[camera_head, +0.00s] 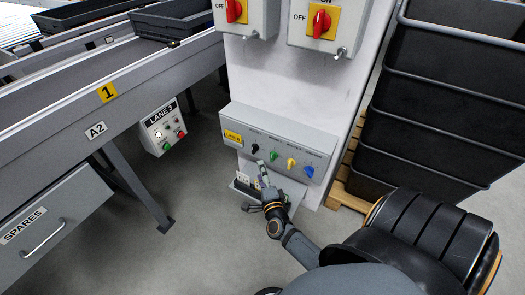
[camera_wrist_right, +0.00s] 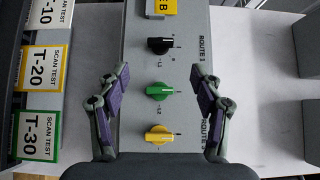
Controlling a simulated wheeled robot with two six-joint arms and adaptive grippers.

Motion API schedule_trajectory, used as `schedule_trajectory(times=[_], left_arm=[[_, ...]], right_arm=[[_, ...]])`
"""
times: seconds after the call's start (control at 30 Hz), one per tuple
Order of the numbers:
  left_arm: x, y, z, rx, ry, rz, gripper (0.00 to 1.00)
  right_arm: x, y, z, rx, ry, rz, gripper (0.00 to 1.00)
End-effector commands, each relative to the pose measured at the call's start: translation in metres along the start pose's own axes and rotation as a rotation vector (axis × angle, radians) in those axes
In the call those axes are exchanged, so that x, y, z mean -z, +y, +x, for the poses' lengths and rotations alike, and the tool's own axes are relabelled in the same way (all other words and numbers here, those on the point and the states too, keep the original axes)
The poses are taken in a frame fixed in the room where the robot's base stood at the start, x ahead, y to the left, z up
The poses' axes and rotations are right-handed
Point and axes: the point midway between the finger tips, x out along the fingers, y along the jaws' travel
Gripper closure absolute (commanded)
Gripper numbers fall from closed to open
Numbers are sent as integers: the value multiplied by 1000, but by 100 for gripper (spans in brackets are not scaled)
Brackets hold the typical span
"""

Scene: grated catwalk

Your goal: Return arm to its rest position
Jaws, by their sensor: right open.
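My right gripper (camera_head: 254,187) is in front of the grey control box (camera_head: 318,142), just below its row of knobs. In the right wrist view the right gripper (camera_wrist_right: 161,72) is open, its two fingers apart on either side of the box face, with nothing between the pads. The box carries a black knob (camera_wrist_right: 159,45), a green knob (camera_wrist_right: 159,90) and a yellow knob (camera_wrist_right: 159,136); a blue knob (camera_head: 308,171) also shows in the head view. The gripper appears clear of the knobs. My left gripper is not in view.
Red rotary switches (camera_head: 321,22) sit higher on the white panel (camera_head: 285,75). Black stacked crates (camera_head: 425,135) stand on a pallet at right. A conveyor (camera_head: 70,90) with a Lane 3 box (camera_head: 163,128) and a spares drawer (camera_head: 50,225) are at left. Scan-test cards (camera_wrist_right: 42,68) are beside the box.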

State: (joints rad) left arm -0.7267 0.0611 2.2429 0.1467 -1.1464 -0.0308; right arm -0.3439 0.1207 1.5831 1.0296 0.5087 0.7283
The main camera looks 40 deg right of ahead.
Motion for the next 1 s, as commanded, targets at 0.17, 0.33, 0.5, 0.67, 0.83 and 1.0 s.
schedule_trajectory(times=[0.17,0.33,0.5,0.67,0.83,1.0], left_arm=[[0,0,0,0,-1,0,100],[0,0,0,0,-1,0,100],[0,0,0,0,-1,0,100],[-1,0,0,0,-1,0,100],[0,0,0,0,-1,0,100],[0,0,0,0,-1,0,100]], right_arm=[[0,0,-18,0,0,0,34],[0,0,-20,1,0,0,34],[0,0,-20,0,0,0,34],[0,0,-20,0,0,0,34],[-19,1,-25,-32,-88,-77,34],[-90,17,-70,-167,-485,-490,34]])
